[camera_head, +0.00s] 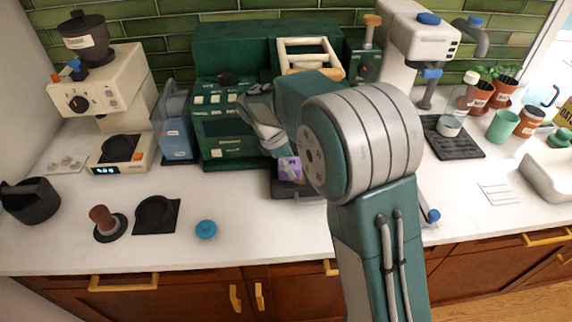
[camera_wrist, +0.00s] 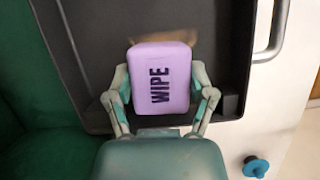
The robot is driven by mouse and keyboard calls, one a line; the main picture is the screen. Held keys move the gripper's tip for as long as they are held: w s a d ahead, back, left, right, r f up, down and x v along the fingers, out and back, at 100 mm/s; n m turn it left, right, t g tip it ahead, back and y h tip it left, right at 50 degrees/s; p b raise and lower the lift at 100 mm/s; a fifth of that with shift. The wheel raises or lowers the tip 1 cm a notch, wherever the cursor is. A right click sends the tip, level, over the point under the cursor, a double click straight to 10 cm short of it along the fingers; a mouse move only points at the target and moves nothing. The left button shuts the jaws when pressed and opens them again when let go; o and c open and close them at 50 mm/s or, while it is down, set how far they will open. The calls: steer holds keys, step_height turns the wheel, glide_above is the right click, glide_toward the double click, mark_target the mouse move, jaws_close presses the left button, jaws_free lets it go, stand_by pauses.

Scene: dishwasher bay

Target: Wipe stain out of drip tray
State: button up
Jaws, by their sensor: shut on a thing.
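My gripper (camera_wrist: 160,85) is shut on a purple block marked WIPE (camera_wrist: 160,75), one finger on each side of it. The dark drip tray (camera_wrist: 95,70) lies beneath the block in the wrist view. A brown stain (camera_wrist: 185,36) shows on the tray just beyond the block's far edge; the block hides the part under it. I cannot tell whether the block touches the tray floor. In the head view the purple block (camera_head: 290,168) shows below my gripper, with the tray (camera_head: 288,189) in front of the green machine, partly hidden by my arm.
The green espresso machine (camera_head: 222,130) stands behind the tray. A blue container (camera_head: 176,130) and cream grinder (camera_head: 120,85) stand left. A tamper (camera_head: 105,222), black mat (camera_head: 158,215) and blue knob (camera_head: 206,229) lie on the front counter. A metal handle (camera_wrist: 276,30) borders the tray's right.

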steer(key=shift+d+f, duration=0.15)
steer(key=shift+d, duration=1.65)
steer(key=shift+d+r, duration=0.2)
steer(key=shift+d, duration=3.4)
steer(key=shift+f, duration=0.1)
steer(key=shift+a+f, duration=0.2)
steer(key=shift+a, duration=1.6)
steer(key=shift+s+a, duration=0.1)
steer(key=shift+a, duration=0.15)
steer(key=shift+c, duration=0.4)
steer(key=shift+a+r, duration=0.2)
steer(key=shift+a, duration=3.9)
steer(key=shift+d+r, duration=0.1)
steer(key=shift+r, duration=2.95)
